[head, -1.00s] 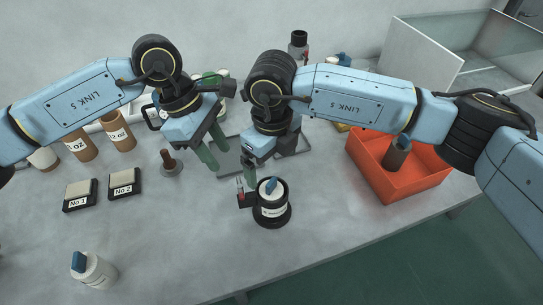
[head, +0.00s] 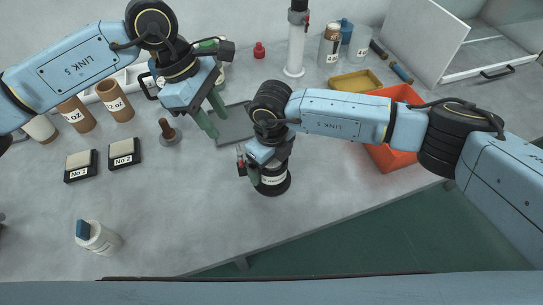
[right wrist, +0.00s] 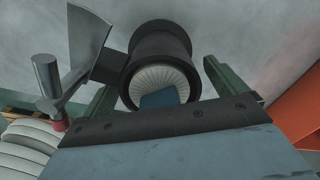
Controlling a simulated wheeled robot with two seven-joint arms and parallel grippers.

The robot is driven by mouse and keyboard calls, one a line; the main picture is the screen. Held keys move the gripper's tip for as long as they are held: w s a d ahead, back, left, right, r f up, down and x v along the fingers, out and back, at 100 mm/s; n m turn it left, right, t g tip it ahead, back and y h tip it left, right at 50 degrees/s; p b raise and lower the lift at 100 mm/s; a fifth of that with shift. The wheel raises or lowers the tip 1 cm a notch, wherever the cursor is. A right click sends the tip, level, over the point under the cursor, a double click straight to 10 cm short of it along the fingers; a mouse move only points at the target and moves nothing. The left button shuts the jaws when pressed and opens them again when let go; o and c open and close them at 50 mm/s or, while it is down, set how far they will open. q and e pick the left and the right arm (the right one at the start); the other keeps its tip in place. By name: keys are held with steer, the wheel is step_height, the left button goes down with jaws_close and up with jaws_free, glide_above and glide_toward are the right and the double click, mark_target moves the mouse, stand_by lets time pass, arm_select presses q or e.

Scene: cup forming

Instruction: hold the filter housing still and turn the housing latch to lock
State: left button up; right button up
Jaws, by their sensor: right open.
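The filter housing (head: 273,187) is a black upright cylinder with a white label, standing on the table in the head view. In the right wrist view the housing (right wrist: 165,45) shows as a black ring around a white pleated filter with a blue tab (right wrist: 162,99), partly hidden by my gripper body. The latch, a black side block with a red part and grey handle (right wrist: 47,75), sticks out to its left; it is small in the head view (head: 241,167). My right gripper (right wrist: 163,90) is open, one finger on each side of the housing. My left gripper (head: 212,112) is open and empty, behind and left.
A dark flat plate (head: 236,127) lies behind the housing. An orange bin (head: 392,158) stands to the right. A white cylinder with blue tab (head: 100,239) is at front left, with two labelled blocks (head: 124,155) and a brown knob (head: 168,133) further back. The table ahead of the housing is clear.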

steer(key=c, duration=1.4)
